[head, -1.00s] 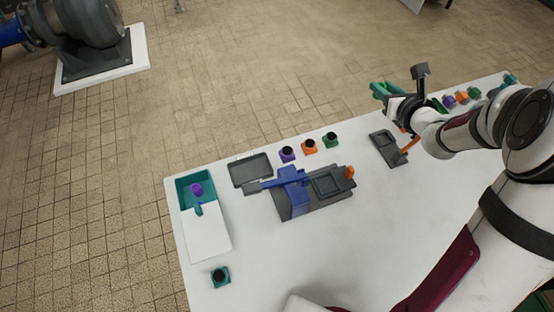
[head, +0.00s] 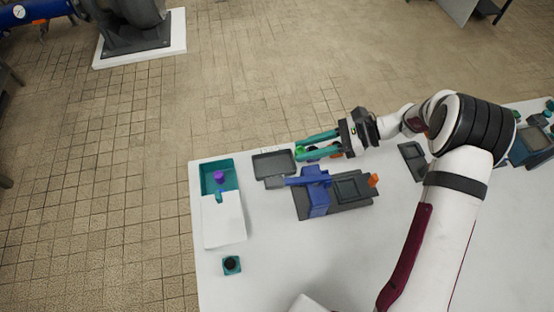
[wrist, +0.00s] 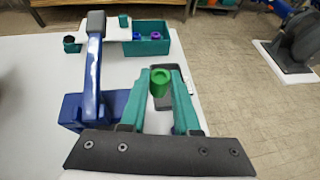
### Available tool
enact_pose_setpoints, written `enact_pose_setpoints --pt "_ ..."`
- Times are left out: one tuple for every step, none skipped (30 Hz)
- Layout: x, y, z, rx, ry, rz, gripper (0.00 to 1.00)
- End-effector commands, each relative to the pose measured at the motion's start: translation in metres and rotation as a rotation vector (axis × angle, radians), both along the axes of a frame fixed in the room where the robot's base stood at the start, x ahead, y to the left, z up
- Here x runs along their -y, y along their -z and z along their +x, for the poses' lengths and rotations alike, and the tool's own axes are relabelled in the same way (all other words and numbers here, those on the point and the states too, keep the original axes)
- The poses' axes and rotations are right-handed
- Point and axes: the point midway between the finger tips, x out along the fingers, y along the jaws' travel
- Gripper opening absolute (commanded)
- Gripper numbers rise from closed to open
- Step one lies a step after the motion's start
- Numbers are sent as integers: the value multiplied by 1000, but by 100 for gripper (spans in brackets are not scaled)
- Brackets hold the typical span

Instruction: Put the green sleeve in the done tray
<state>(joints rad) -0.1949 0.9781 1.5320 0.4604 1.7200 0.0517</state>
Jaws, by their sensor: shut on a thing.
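The green sleeve (wrist: 160,84) is between the teal fingertips of my gripper (wrist: 159,78) in the wrist view, upright with its open top showing. In the head view the green sleeve (head: 299,150) is a small patch at the tips of my gripper (head: 302,146). The gripper is shut on it, at the right end of a shallow dark tray (head: 262,176). In the wrist view the dark tray (wrist: 165,101) lies below and behind the sleeve. I cannot read a label, so I cannot tell whether this is the done tray.
A blue fixture with a lever (head: 316,195) stands just in front of the dark tray. A teal bin (head: 207,185) with a purple piece (head: 219,176) is at the left, and a teal block (head: 231,265) nearer. Another dark tray (head: 412,160) is at the right.

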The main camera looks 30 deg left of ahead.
Motion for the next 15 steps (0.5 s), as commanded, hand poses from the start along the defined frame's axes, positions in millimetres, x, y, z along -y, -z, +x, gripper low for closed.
enact_pose_setpoints --pt "-16 10 -5 -2 -5 0 0" --pt "-24 15 -8 -4 -4 -1 0" --pt "-35 22 -10 -2 -4 0 0" --pt "-42 27 -12 -2 -2 -1 0" --pt "-49 30 -13 -1 -2 0 0" --pt "-55 34 -15 -1 0 -1 0" --pt "-59 37 -16 -1 0 -1 0" --pt "-62 39 -16 0 0 -1 0" --pt "-65 42 -17 -2 3 -1 0" --pt "-66 48 -17 -2 4 -2 0" --pt "-66 55 -17 -3 4 -2 0" --pt "-66 64 -18 -3 3 -3 0" --pt "-66 69 -17 -2 4 -2 0" --pt "-66 74 -17 -2 4 -3 0" --pt "-66 78 -17 -2 5 -3 0"
